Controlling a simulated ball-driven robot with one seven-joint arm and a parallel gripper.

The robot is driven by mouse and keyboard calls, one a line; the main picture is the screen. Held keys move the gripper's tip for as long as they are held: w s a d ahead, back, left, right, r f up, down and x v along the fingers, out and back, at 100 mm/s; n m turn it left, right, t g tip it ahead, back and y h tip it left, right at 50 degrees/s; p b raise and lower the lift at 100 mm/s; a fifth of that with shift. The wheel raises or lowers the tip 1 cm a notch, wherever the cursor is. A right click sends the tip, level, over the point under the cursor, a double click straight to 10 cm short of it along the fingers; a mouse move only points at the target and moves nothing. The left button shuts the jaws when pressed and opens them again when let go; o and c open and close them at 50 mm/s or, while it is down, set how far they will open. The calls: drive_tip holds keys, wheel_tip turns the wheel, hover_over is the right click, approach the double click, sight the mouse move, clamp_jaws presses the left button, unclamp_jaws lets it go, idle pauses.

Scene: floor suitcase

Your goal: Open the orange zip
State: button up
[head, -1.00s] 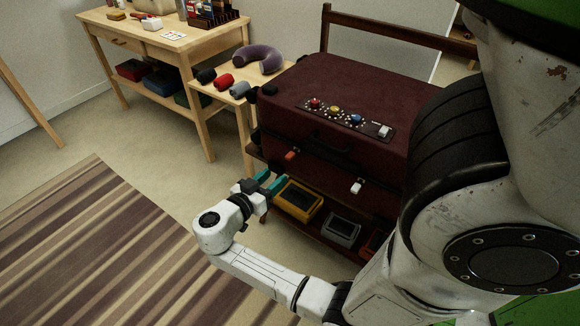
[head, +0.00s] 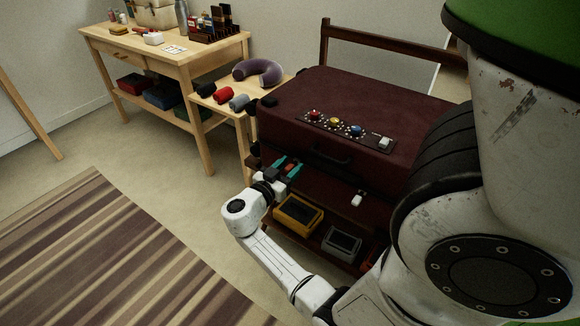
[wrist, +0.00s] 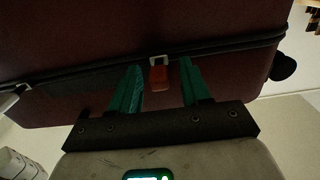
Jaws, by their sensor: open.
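The orange zip pull (wrist: 159,75) hangs on the dark zip line of the maroon suitcase (head: 300,95), on its front side. In the wrist view it sits between my two green fingertips and a little beyond them. My gripper (head: 286,168) is open and empty, close to the suitcase front; in the wrist view (wrist: 162,78) its fingers stand on either side of the pull, with gaps. I cannot tell whether they touch the suitcase. A white pull (head: 357,199) hangs farther right on the suitcase front.
The suitcase rests on a dark wooden rack with a yellow box (head: 298,215) and a grey box (head: 342,241) on its lower shelf. A small side table with rolled items and a purple neck pillow (head: 259,72) stands left. The striped rug (head: 100,250) is clear.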

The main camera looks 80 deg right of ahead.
drive_tip(key=shift+s+d, duration=0.15)
drive_tip(key=shift+d, duration=0.1)
drive_tip(key=shift+c, duration=0.5)
clamp_jaws()
drive_tip(key=shift+f, duration=0.1)
